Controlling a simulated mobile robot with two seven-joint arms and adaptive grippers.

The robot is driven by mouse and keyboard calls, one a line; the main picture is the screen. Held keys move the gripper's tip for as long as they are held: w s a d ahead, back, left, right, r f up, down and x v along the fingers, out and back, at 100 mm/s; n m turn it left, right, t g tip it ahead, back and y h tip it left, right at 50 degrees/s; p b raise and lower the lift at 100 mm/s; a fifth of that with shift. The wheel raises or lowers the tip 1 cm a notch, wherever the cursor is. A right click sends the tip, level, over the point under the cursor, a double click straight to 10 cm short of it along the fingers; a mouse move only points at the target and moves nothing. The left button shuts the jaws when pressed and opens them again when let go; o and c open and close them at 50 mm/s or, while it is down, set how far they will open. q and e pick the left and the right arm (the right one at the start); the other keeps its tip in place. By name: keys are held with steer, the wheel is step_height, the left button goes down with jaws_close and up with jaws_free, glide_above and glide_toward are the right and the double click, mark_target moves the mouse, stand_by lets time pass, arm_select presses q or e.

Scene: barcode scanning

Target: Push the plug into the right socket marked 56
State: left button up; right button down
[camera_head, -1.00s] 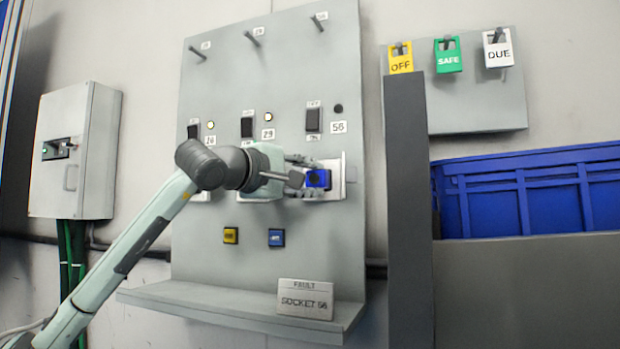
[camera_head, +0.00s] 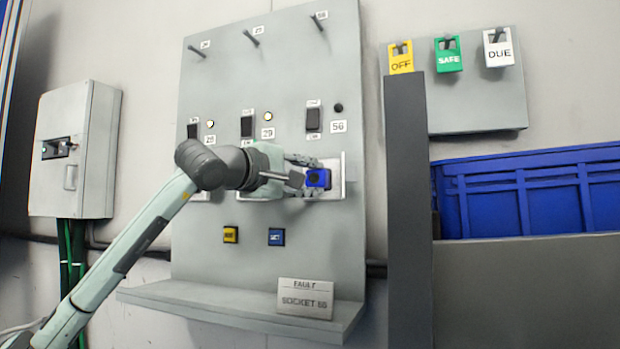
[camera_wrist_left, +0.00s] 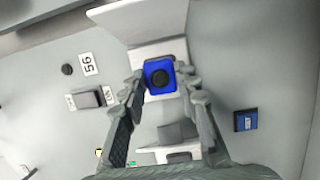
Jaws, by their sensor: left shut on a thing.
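The blue plug (camera_head: 317,179) is at the right socket (camera_head: 336,180), below the label 56 (camera_head: 338,127). My left gripper (camera_head: 305,177) is shut on the plug. In the left wrist view the blue plug (camera_wrist_left: 160,75) with its dark round centre sits between the two fingertips (camera_wrist_left: 162,82), in front of the pale socket plate (camera_wrist_left: 146,50). The label 56 (camera_wrist_left: 88,64) shows there too. How deep the plug sits in the socket cannot be told. My right gripper is not in view.
Switches stand above the sockets, with the switch by 56 (camera_head: 313,119). A yellow button (camera_head: 230,235) and a blue button (camera_head: 276,237) are below. A "FAULT SOCKET" card (camera_head: 305,299) stands on the ledge (camera_head: 220,306). A dark post (camera_head: 408,210) rises right of the panel.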

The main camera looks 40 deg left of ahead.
arm_select(q)
steer(key=shift+w+a, duration=0.1)
steer(key=shift+w, duration=0.45)
steer(key=o, duration=1.1)
steer(key=shift+o, duration=0.2)
steer(key=shift+s, duration=0.1)
steer(key=s, duration=1.2)
steer(key=shift+a, duration=0.25)
